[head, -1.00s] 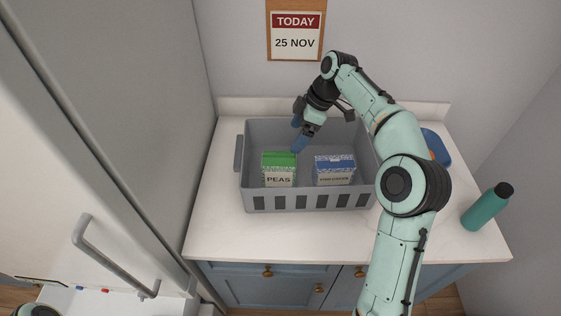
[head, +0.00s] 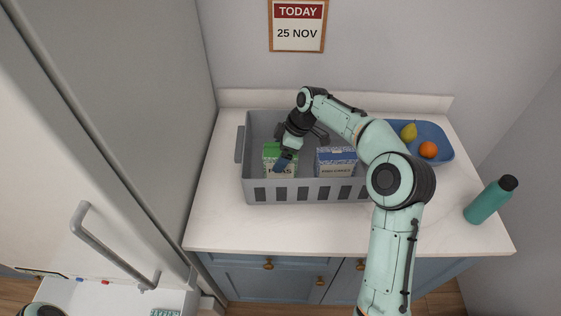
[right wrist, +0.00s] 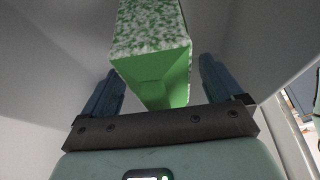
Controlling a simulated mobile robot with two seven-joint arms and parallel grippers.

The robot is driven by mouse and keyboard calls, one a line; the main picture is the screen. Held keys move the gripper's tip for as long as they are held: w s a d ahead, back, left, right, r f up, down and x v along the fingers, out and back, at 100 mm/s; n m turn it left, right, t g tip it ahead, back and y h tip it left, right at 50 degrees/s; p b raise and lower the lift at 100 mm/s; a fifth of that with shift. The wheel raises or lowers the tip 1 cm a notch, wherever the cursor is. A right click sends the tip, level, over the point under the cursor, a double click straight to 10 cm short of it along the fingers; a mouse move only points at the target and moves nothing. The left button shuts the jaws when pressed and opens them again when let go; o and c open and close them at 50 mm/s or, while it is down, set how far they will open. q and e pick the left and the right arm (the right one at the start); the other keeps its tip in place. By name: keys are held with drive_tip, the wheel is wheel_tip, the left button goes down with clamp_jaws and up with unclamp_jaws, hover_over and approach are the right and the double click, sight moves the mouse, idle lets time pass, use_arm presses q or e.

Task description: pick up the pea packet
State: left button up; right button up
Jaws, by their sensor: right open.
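The pea packet (head: 271,153) is a green and white box labelled PEAS, standing in the grey crate (head: 300,194) at its left side. My right gripper (head: 282,163) is down in the crate at the packet and partly covers it in the head view. In the right wrist view the packet (right wrist: 150,55) lies between the two blue fingers of the open gripper (right wrist: 155,85), with a gap visible on each side. My left gripper is not shown; only a small part of my own body shows at the lower left corner.
A blue and white box (head: 336,161) stands in the crate right of the packet. A blue tray (head: 445,150) with a pear (head: 409,131) and an orange (head: 428,149) is at the right. A teal bottle (head: 487,203) lies or stands near the counter's right edge. The front counter is clear.

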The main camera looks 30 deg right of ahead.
drive_tip(key=shift+r, duration=0.1)
drive_tip(key=c, duration=1.5)
drive_tip(key=shift+o, duration=0.2)
